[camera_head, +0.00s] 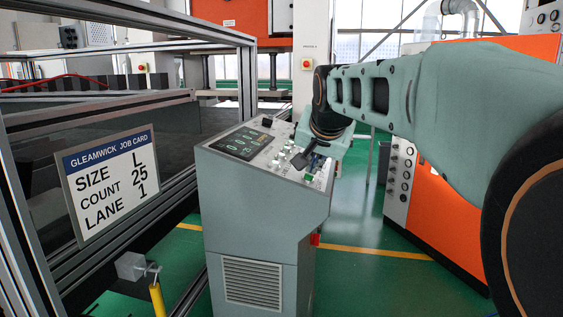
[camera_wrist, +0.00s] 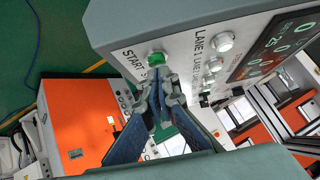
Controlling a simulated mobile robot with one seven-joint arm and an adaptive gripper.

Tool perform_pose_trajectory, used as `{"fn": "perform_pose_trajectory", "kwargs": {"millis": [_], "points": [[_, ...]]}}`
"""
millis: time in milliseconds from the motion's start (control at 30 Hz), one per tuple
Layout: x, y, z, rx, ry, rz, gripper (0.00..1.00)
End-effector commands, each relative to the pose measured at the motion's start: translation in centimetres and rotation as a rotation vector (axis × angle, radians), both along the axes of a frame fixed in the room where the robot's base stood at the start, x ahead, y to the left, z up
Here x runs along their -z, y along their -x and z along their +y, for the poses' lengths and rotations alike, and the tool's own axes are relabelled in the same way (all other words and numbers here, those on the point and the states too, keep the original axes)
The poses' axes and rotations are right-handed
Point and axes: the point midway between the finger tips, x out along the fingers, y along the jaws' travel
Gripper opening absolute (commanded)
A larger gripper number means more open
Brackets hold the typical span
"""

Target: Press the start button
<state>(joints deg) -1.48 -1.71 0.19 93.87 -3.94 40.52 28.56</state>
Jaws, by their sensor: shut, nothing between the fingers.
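The start button is a green round button beside the label START on the console panel, seen in the wrist view (camera_wrist: 157,59). In the head view a green button (camera_head: 308,177) shows at the console's near right edge. My gripper (camera_wrist: 160,82) is shut and empty, with its fingertips close to the green button in the wrist view. I cannot tell whether they touch it. In the head view my gripper (camera_head: 304,158) is over the panel's right side. The grey console (camera_head: 255,210) has a dark display (camera_head: 242,143) with lit digits, partly readable.
A job card (camera_head: 110,185) on the frame at left reads SIZE L, COUNT 25, LANE 1. White lane buttons (camera_wrist: 223,41) sit beside the start button. An orange machine (camera_head: 435,215) stands right of the console. Green floor (camera_head: 360,285) is open between them.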

Motion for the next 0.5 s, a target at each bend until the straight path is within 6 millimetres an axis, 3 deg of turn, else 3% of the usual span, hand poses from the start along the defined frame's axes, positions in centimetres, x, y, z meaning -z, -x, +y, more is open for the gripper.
{"fn": "perform_pose_trajectory", "kwargs": {"millis": [500], "points": [[1.07,0.02,0.1,0.0,0.0,0.001,0.0]]}}
